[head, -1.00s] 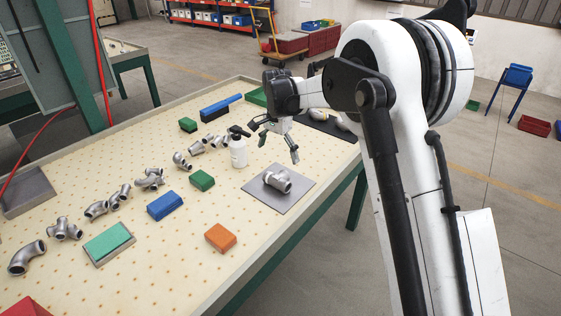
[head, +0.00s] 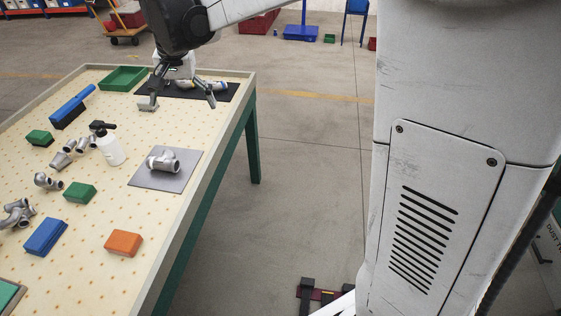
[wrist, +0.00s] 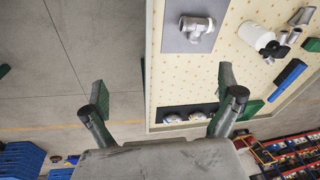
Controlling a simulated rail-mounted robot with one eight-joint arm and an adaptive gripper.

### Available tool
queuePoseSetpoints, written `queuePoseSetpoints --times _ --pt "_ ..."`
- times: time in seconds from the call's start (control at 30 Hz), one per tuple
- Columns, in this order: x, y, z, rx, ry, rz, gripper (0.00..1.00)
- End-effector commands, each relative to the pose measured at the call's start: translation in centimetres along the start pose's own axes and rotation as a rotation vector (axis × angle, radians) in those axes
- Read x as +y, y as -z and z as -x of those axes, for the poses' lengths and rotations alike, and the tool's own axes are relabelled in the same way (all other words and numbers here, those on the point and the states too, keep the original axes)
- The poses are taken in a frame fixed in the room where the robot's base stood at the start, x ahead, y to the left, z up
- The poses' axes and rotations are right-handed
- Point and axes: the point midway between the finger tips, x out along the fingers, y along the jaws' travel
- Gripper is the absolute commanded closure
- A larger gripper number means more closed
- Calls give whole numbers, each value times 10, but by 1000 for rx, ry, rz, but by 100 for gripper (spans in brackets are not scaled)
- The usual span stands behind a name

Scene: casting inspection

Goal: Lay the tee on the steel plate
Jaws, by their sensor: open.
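The tee (head: 163,161), a grey metal pipe fitting, lies on the steel plate (head: 181,181), a flat grey square near the right edge of the table. In the wrist view the tee (wrist: 196,27) also rests on the plate (wrist: 172,40). My gripper (head: 183,103) is open and empty. It is beyond the plate in the head view, above the far end of the table by the black mat, apart from the tee. In the wrist view its spread fingers (wrist: 163,95) have nothing between them.
More fittings (head: 48,181) lie at the left. A green tray (head: 122,84) and black mat (head: 222,94) are at the far end.

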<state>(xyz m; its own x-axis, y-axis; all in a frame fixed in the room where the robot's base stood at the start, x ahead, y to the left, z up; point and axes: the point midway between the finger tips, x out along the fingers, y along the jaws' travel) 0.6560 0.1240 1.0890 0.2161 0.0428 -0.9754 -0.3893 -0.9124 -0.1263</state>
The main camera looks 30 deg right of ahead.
Motion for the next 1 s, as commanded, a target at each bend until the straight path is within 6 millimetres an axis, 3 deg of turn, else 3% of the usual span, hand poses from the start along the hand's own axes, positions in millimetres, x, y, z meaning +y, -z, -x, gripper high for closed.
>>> queuePoseSetpoints --times 0.2,0.5,0.73,1.0 --pt "52 -35 39 71 32 79 0" --pt "117 -90 69 176 58 191 0" --pt "163 -136 74 261 63 277 0" --pt "208 -187 63 357 54 372 0"
